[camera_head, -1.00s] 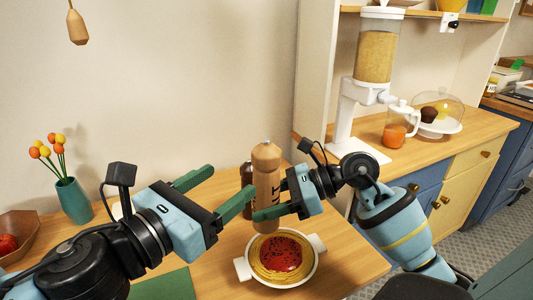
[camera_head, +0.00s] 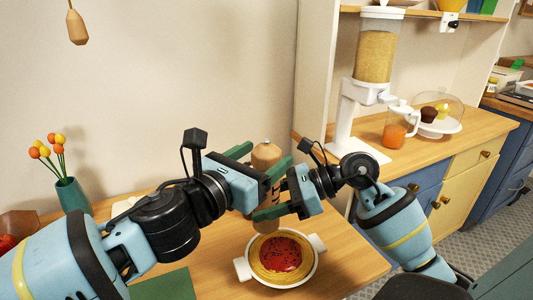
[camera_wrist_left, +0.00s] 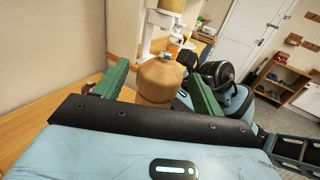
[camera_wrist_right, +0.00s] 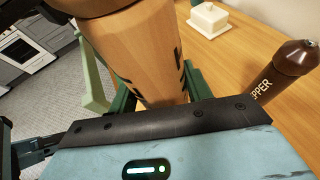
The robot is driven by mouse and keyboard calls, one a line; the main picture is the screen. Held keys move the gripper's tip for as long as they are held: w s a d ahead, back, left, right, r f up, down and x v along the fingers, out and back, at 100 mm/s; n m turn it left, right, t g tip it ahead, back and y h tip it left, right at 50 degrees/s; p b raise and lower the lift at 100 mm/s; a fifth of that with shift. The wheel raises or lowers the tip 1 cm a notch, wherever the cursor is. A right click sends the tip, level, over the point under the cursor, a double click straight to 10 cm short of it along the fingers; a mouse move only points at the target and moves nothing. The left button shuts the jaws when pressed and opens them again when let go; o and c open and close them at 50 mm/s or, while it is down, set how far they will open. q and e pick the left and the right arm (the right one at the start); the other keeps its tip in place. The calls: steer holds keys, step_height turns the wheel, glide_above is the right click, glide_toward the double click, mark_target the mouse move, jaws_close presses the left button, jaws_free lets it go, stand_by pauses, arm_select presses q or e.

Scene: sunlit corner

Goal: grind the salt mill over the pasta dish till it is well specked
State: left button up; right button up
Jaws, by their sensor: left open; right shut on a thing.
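The salt mill (camera_head: 266,156) is light wood with dark letters, and stands upright above the back rim of the pasta dish (camera_head: 258,279). My right gripper (camera_head: 266,203) is shut on its lower body, which fills the right wrist view (camera_wrist_right: 148,55). My left gripper (camera_head: 268,156) is open, its fingers on either side of the mill's rounded head. That head sits between the fingers in the left wrist view (camera_wrist_left: 160,82); I cannot tell whether they touch it. The white two-handled dish holds pasta with red sauce (camera_head: 281,252), which shows some dark specks.
A dark pepper mill (camera_wrist_right: 287,68) stands close by, with a white butter dish (camera_wrist_right: 208,19) behind. A green vase (camera_head: 73,195) with flowers stands at the left. A green mat (camera_head: 165,286) lies left of the dish. A grain dispenser (camera_head: 376,55) stands on the right counter.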

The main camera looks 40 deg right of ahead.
arm_select(q)
steer(key=shift+x, duration=0.95)
steer(key=shift+c, duration=0.2)
steer(key=c, duration=1)
